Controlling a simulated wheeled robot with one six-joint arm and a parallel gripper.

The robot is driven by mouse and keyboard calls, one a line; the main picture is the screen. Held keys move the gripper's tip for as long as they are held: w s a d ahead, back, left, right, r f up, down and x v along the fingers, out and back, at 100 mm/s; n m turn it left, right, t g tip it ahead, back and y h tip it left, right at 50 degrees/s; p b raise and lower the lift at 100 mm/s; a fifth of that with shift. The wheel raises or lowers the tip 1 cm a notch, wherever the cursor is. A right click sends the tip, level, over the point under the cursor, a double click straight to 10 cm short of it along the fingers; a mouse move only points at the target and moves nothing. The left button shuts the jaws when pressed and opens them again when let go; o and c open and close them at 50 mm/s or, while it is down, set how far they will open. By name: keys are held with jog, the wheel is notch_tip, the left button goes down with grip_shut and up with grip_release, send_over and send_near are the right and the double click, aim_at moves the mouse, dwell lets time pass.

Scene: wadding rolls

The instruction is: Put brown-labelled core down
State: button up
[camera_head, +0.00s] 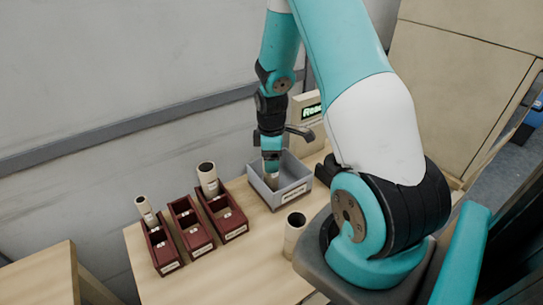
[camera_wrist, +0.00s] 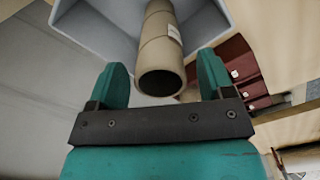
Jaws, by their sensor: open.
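A beige hollow core (camera_wrist: 160,60) stands in the grey bin (camera_head: 295,172), its open end towards my wrist camera. A small pale patch of label shows on its side; I cannot make out its colour well. In the head view the core (camera_head: 271,181) is partly hidden by my gripper (camera_head: 271,164), which points down into the bin. In the wrist view my gripper (camera_wrist: 161,72) is open, with one teal finger on each side of the core and a gap visible beside each. The bin's wall (camera_wrist: 85,25) also shows there.
Three dark red bins stand to the left: a left one (camera_head: 165,259), a middle one (camera_head: 199,240) and a right one (camera_head: 232,226). Another core (camera_head: 293,235) stands on the table near my arm base. A display (camera_head: 311,112) is behind.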

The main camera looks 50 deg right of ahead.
jog(key=shift+r+p, duration=0.3)
jog(key=shift+r, duration=0.25)
notch_tip(320, 180, up, 11)
jog(key=b, duration=0.2)
jog(key=a+r, duration=0.4)
jog(key=a, duration=0.3)
jog(key=s+a+r+y, duration=0.2)
jog(key=s+a, duration=0.6)
jog(key=a, duration=0.4)
jog(key=s+a+r+m+y, duration=0.1)
jog(key=s+a+r+y, duration=0.1)
jog(key=s+a+r, duration=0.3)
jog(key=s+a, duration=0.3)
jog(key=a, duration=0.4)
